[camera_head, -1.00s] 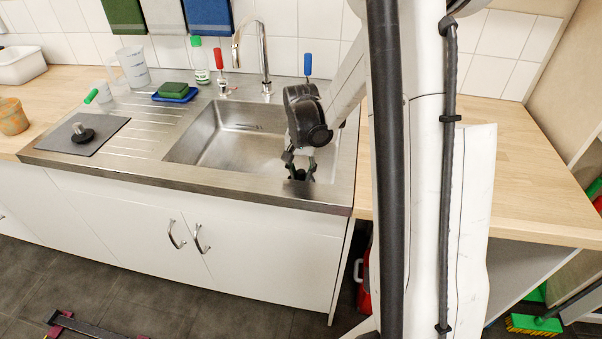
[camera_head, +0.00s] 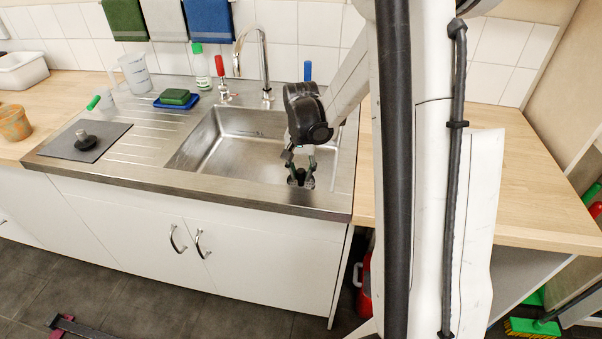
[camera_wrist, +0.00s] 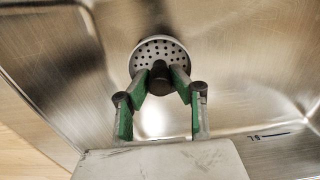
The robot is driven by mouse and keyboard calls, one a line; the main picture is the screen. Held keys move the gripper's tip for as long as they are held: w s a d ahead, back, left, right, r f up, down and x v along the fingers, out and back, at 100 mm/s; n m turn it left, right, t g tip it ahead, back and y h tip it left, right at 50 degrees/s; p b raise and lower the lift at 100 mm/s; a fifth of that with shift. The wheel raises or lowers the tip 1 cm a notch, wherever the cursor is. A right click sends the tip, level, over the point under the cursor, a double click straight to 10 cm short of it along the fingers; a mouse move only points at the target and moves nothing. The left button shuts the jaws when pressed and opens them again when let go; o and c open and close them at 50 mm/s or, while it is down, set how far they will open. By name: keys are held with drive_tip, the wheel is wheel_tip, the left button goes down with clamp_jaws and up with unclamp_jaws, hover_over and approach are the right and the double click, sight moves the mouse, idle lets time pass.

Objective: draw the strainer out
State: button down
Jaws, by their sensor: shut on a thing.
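The strainer (camera_wrist: 160,48) is a round, perforated metal disc with a dark knob (camera_wrist: 159,78) in the middle. My gripper (camera_wrist: 159,84), with green-lined fingers, is shut on this knob in the wrist view. The strainer's underside is hidden.
A black stopper (camera_head: 86,142) sits on a grey mat (camera_head: 62,146) at the left. A tap (camera_head: 264,60), red and blue-handled valves, a bottle (camera_head: 202,68) and a green sponge on a blue dish (camera_head: 176,102) stand behind. The ribbed drainboard between is mostly clear.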

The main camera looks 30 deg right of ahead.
drive_tip(key=shift+r, duration=0.1)
idle(0.3)
drive_tip(key=shift+r+p, duration=0.7)
drive_tip(key=shift+r, duration=0.7)
